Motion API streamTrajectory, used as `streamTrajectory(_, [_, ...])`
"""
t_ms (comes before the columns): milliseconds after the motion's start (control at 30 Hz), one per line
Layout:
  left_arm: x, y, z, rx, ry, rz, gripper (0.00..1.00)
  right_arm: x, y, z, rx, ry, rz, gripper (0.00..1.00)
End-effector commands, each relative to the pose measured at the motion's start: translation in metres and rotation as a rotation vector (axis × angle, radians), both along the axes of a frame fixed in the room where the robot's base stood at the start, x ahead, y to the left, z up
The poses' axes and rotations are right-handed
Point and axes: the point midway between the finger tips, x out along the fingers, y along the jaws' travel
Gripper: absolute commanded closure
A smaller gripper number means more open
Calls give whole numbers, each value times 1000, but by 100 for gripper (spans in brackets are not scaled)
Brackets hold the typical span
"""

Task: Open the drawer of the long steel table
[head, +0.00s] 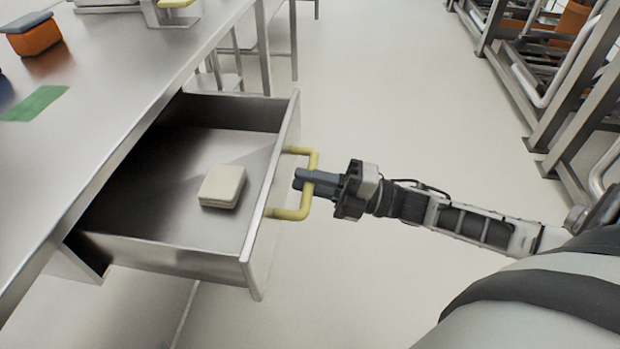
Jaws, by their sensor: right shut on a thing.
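The long steel table (120,75) runs along the left side of the head view. Its steel drawer (170,250) stands pulled out, open toward the right, with its inside showing. A pale square block or stack (222,186) lies on the drawer's floor. A yellow handle (290,213) sticks out from the drawer front. My right gripper (305,183) reaches in from the right and is shut on the middle bar of this handle. My left gripper is not in view.
On the table top are an orange block with a grey top (36,38) and a green flat piece (36,103). Metal racks (560,80) stand at the upper right. The pale floor (400,80) between table and racks is clear.

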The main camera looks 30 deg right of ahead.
Motion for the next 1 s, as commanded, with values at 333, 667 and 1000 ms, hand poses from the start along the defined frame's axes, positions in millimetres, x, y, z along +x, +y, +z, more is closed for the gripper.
streamTrajectory(333, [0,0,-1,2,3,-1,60,0,0,0,-1,0,-1,65])
streamTrajectory(667, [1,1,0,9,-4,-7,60,-1,-2,-1,-1,1,-2,65])
streamTrajectory(1000, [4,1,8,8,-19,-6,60,-37,-45,-13,-4,7,-5,65])
